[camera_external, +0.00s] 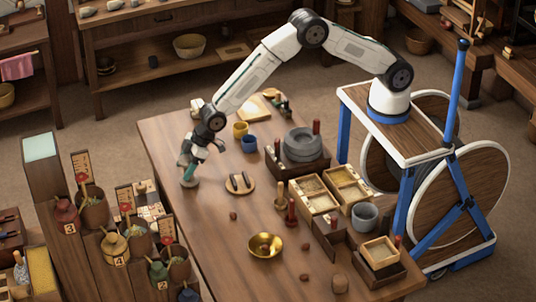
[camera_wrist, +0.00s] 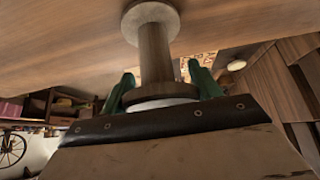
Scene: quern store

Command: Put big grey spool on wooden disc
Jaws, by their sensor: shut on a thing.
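My gripper (camera_external: 193,162) is at the left side of the table, with its green fingers shut on the big grey spool (camera_external: 189,183). In the wrist view the spool shows a grey round flange (camera_wrist: 151,20), a brown shaft and a second pale flange between the fingers of my gripper (camera_wrist: 161,84). The spool looks upright, with its lower flange at or just above the tabletop; I cannot tell whether it touches.
A yellow cup (camera_external: 240,130) and a blue cup (camera_external: 249,144) stand behind the disc. A grey quern stone (camera_external: 303,145) and open wooden boxes (camera_external: 313,194) are to the right. A brass bowl (camera_external: 264,246) stands nearer the front. The tabletop between spool and disc is clear.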

